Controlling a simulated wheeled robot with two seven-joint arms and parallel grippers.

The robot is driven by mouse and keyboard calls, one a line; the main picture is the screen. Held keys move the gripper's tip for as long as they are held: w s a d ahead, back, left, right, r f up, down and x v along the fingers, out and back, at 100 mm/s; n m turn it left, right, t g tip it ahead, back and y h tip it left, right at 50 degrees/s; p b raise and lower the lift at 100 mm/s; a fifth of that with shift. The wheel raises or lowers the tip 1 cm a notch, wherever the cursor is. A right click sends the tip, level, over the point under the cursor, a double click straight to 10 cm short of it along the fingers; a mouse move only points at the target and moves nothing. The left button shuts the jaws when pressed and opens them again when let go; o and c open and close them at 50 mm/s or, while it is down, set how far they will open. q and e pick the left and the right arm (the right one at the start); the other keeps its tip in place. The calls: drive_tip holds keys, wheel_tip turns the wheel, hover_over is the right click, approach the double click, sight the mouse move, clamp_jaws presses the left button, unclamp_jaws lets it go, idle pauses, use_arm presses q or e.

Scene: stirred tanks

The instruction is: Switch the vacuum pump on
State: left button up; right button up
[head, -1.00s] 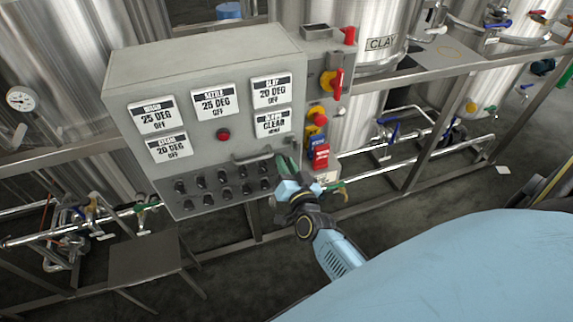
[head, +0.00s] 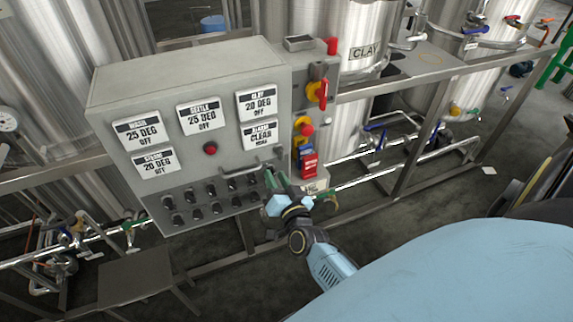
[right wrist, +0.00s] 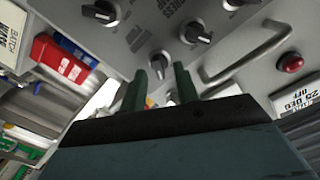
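The grey control panel (head: 190,75) stands ahead, with rows of black knobs (head: 211,190) along its lower face. I cannot read which control is marked for the vacuum pump. My right gripper (head: 276,178) is at the panel's lower right corner, beside the knob rows. In the right wrist view its two green fingers (right wrist: 169,75) are apart, with a black knob (right wrist: 160,62) showing around the gap between their tips. Whether they touch it is unclear. Another knob (right wrist: 196,33) is close by. My left gripper is not in view.
A metal handle bar (right wrist: 245,60) and a red button (right wrist: 290,63) are near the gripper. Right of the panel are a red rotary switch (head: 318,92), a red-yellow stop button (head: 305,129) and a red tag (head: 309,167). Pipes and a steel frame (head: 400,190) stand right.

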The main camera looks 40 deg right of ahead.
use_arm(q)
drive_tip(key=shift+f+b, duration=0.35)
use_arm(e)
drive_tip(key=v, duration=1.2)
drive_tip(key=shift+s+a, duration=0.15)
